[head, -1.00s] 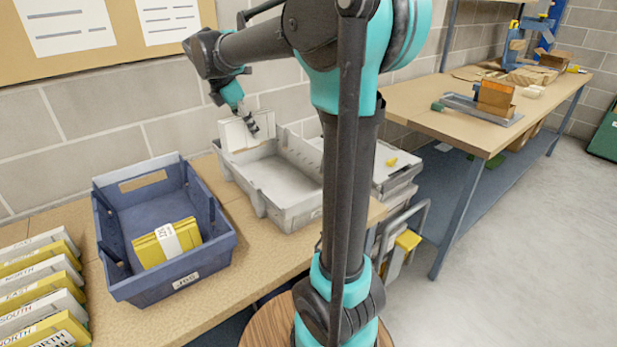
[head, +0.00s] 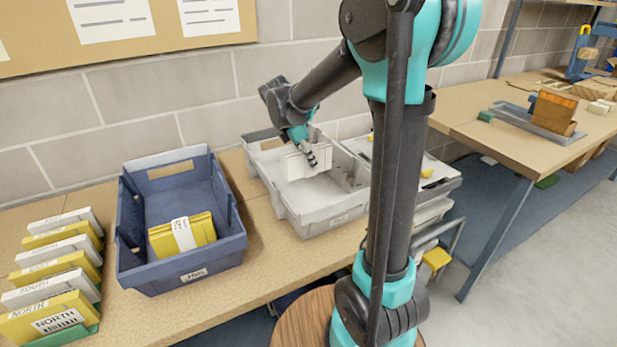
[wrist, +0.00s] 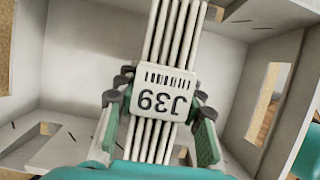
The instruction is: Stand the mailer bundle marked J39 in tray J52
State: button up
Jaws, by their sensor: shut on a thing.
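The white mailer bundle (head: 296,166) is in my gripper (head: 314,160), at the back of the pale grey tray (head: 330,224) in the head view. In the wrist view its band reads J39 (wrist: 160,98), upside down, and the mailers show edge-on. My gripper (wrist: 158,125) is shut on the bundle, with a finger on each side. The grey tray's walls (wrist: 90,55) surround the bundle in the wrist view. Whether the bundle's lower edge touches the tray floor is hidden.
A blue tray (head: 228,245) with a banded yellow bundle (head: 183,236) stands left of the grey tray. A row of white and yellow mailers (head: 50,316) stands at far left. A brick wall (head: 150,95) is close behind. Another bench (head: 470,120) is at right.

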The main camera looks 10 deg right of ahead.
aim_at(295, 151)
jog(key=shift+f, duration=3.4)
jog(key=shift+f, duration=0.2)
jog(key=o, duration=1.2)
jog(key=shift+r, duration=0.15)
jog(key=v, duration=1.2)
jog(key=shift+r, duration=0.1)
